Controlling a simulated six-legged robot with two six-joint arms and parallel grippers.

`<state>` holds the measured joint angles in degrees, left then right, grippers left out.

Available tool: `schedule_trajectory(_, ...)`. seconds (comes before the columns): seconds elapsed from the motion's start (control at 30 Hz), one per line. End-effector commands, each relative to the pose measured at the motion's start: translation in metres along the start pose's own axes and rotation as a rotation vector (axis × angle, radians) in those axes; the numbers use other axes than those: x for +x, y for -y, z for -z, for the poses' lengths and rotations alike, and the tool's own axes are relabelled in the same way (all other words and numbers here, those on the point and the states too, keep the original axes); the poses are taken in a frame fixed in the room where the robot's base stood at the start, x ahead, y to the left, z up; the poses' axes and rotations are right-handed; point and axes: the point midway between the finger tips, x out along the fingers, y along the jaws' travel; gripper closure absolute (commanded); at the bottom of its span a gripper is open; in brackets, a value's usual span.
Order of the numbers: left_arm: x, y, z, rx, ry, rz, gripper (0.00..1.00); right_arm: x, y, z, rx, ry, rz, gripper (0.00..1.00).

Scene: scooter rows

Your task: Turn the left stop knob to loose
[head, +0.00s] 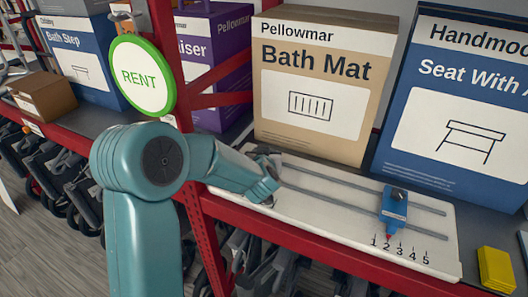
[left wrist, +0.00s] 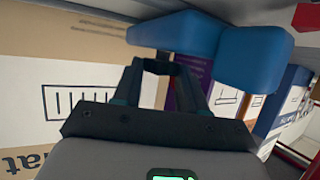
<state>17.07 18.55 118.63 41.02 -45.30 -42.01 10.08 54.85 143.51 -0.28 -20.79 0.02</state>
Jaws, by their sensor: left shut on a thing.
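The white board (head: 325,215) on the shelf has two grey rails and a scale marked 1 to 5. A blue stop (head: 394,208) with a dark knob (head: 397,193) and a red pointer sits on the rails above the scale. My left gripper (head: 270,180) is at the board's left end and hides what it holds there. In the left wrist view the gripper (left wrist: 158,68) is shut on a dark part, likely a knob, by a blue block (left wrist: 255,48), likely the left stop. The knob's setting cannot be read. My right gripper is not in view.
A Bath Mat box (head: 315,85) and a blue seat box (head: 455,100) stand behind the board. A yellow block (head: 496,270) lies at its right. A red post (head: 165,50) and a green RENT sign (head: 142,76) are close to my left arm.

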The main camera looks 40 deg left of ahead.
Motion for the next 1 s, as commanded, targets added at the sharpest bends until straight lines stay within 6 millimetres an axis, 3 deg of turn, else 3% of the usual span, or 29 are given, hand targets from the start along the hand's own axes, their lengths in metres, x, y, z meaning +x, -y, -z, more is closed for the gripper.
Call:
schedule_trajectory(0.03, 0.0, 0.001, 0.002, -0.001, -0.004, 0.003, 0.52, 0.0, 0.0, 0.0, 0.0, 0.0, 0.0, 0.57)
schedule_trajectory(0.1, 0.0, 0.001, 0.002, -0.001, -0.004, 0.002, 0.33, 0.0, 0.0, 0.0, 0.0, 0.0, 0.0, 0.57)
schedule_trajectory(0.47, -0.005, 0.0, 0.001, -0.001, -0.002, -0.001, 0.33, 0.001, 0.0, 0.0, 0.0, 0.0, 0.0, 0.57)
schedule_trajectory(0.67, -0.043, -0.001, 0.001, -0.002, -0.005, -0.004, 0.33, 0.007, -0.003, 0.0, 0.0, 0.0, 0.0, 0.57)
schedule_trajectory(1.0, -0.131, 0.0, 0.003, -0.003, -0.006, -0.005, 0.33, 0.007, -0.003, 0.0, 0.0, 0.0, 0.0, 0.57)
